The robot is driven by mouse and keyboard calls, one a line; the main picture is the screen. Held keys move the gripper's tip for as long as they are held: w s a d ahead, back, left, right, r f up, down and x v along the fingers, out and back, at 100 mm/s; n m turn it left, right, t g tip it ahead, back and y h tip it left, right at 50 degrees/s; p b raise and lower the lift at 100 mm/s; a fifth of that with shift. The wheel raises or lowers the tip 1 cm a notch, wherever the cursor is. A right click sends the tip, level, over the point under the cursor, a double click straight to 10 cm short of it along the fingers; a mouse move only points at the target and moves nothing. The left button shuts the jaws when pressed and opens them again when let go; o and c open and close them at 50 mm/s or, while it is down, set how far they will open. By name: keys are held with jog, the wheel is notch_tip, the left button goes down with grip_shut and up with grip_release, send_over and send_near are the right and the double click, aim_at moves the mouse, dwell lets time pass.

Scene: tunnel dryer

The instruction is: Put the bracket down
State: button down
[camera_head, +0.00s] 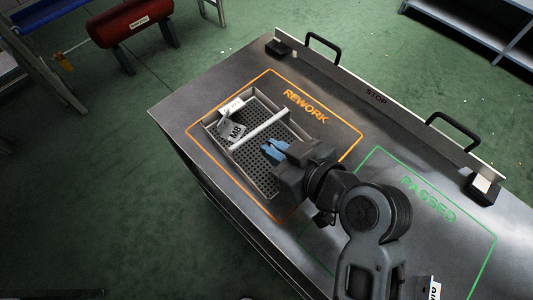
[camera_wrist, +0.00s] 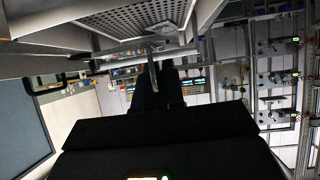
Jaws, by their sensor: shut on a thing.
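A shallow grey tray (camera_head: 268,185) with a perforated floor stands inside the orange REWORK outline. It also shows at the top of the wrist view (camera_wrist: 90,27). My gripper (camera_head: 272,150), with blue fingertips, reaches over the tray's right part. In the wrist view its dark fingers (camera_wrist: 156,84) are shut on a thin grey piece (camera_wrist: 153,70), seen edge-on, which I take as the bracket. Its full shape is hidden, and I cannot tell whether it touches the tray. A grey plate marked M8 (camera_head: 233,131) lies tilted in the tray's left part, apart from my fingers.
A pale bar (camera_head: 260,130) crosses the tray between plate and fingertips. A white block (camera_head: 231,107) is at the tray's upper left corner. The green PASSED area (camera_head: 425,220) looks mostly clear. A STOP rail (camera_head: 385,104) with black handles runs along the far edge.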

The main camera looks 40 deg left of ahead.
aim_at(266, 166)
jog(key=x, duration=0.2)
jog(key=shift+s+a+f, duration=0.15)
jog(key=shift+a+f, duration=0.1)
jog(key=shift+a, duration=0.1)
jog(key=shift+f, duration=1.95)
jog(key=shift+f, duration=0.1)
jog(key=c, duration=1.2)
grip_release()
jog(key=shift+c, duration=0.2)
jog(key=v, duration=1.2)
